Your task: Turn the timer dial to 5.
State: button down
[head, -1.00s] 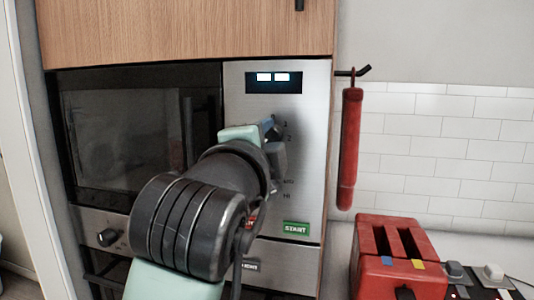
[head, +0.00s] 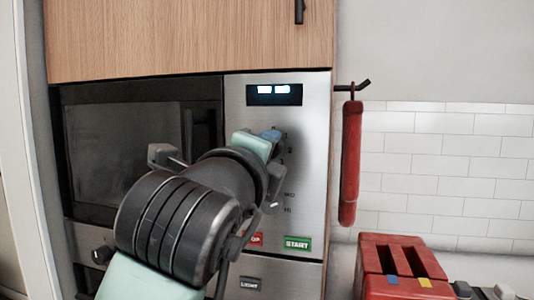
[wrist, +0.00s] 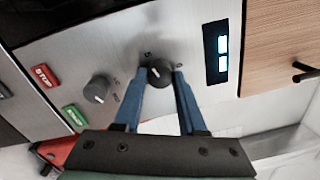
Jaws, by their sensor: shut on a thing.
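The timer dial (wrist: 160,73) is a round dark knob on the microwave's steel panel, with small numbers around it in the wrist view. A light mark shows on its face; I cannot read exactly which number it points to. My gripper (wrist: 159,77) has its two blue fingers on either side of the dial, shut on it. In the head view, my wrist and gripper (head: 270,135) cover the dial, and only a bit of blue finger shows on the panel below the lit display (head: 274,90).
A second knob (wrist: 97,89) sits beside the dial in the wrist view. A green START button (head: 297,243) and a red STOP button (wrist: 44,76) are on the panel. A red hanging mitt-like item (head: 350,165) and a red toaster (head: 400,268) are to the right.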

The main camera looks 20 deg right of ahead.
jog(key=shift+c, duration=2.4)
grip_release()
jog(key=b+v, duration=0.2)
jog(key=v, duration=1.1)
